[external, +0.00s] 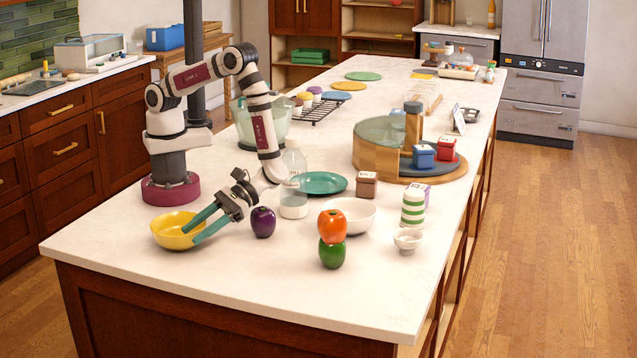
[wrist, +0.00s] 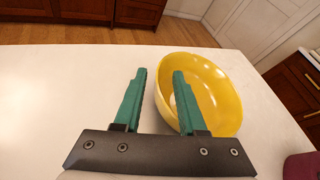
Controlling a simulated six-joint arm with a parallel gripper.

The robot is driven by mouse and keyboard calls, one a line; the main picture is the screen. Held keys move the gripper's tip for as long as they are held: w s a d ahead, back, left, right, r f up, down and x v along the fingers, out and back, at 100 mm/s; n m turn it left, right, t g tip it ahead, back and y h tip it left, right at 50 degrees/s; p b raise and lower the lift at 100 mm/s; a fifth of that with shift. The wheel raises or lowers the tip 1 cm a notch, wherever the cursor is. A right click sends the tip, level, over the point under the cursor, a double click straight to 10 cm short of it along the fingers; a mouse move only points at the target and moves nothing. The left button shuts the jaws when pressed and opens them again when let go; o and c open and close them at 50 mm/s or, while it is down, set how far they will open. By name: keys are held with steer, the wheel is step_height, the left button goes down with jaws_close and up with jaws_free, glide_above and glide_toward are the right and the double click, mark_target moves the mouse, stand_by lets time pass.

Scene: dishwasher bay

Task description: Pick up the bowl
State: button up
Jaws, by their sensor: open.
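A yellow bowl (external: 168,232) sits upright on the white countertop near its front left edge. My gripper (external: 191,234) is open, tilted down at the bowl's right side. In the wrist view, the bowl (wrist: 215,85) is to the right. My gripper (wrist: 160,74) has its left finger outside the bowl and its right finger across the bowl's opening. The bowl's near rim shows between the fingers, and the right finger hides part of the inside. Whether a finger touches the bowl I cannot tell. A white bowl (external: 350,222) and a small white bowl (external: 408,246) stand farther right.
A purple apple-like object (external: 263,222) is just right of my gripper. A glass bottle (external: 293,200) and a teal plate (external: 322,183) are behind it. The front countertop (external: 200,275) is clear.

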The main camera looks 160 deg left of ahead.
jaws_close()
stand_by(1.4)
